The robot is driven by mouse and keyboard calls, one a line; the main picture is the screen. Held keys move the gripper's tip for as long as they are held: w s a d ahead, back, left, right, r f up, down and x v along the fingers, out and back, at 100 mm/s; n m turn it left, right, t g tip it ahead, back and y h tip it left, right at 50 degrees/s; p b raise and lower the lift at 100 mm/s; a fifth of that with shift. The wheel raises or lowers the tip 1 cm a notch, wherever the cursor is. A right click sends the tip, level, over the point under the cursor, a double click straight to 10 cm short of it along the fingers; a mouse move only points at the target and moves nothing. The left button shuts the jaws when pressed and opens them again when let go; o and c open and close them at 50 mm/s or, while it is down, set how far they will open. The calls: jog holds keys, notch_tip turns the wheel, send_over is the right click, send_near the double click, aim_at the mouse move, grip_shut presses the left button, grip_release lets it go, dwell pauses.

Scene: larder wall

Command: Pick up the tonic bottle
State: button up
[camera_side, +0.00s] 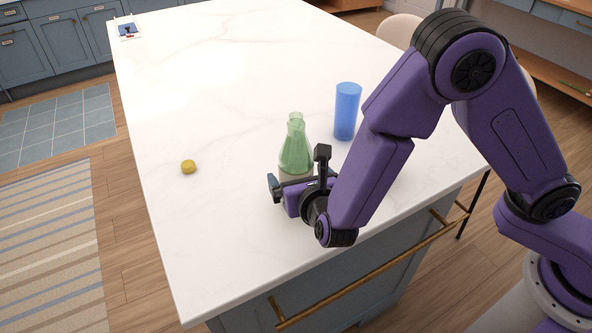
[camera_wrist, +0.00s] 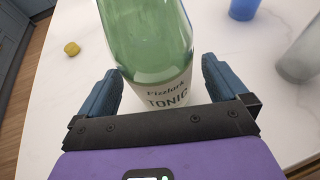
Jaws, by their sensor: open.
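The tonic bottle (camera_side: 295,152) is green glass with a pale label and stands upright on the white countertop. In the wrist view the bottle (camera_wrist: 150,45) fills the upper middle, and its label reads "Fizzlark TONIC". My gripper (camera_side: 296,183) is low at the bottle's near side. In the wrist view my gripper (camera_wrist: 162,86) is open, with one finger on each side of the bottle's lower body. A gap shows beside the left finger; whether the right finger touches cannot be told. The bottle's base is hidden behind my gripper.
A blue cylinder (camera_side: 346,112) stands behind and right of the bottle. A small yellow object (camera_side: 188,167) lies to the left. A greyish translucent vessel (camera_wrist: 301,50) shows at the wrist view's right.

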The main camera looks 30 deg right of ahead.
aim_at(297, 162)
jog(key=shift+x, duration=1.05)
jog(key=shift+r, duration=0.1)
jog(key=c, duration=1.7)
jog(key=shift+r, duration=0.2)
jog(key=shift+r, duration=1.2)
jog(key=shift+s+r, duration=0.15)
jog(key=shift+r, duration=0.15)
jog(key=s+d+r, duration=0.6)
jog(key=s+r, duration=0.3)
jog(key=s, duration=0.1)
jog(key=shift+s+d, duration=0.3)
jog(key=shift+d, duration=0.05)
jog(key=shift+s+d+r, duration=0.25)
jog(key=shift+s+d, duration=0.1)
jog(key=shift+s, duration=0.15)
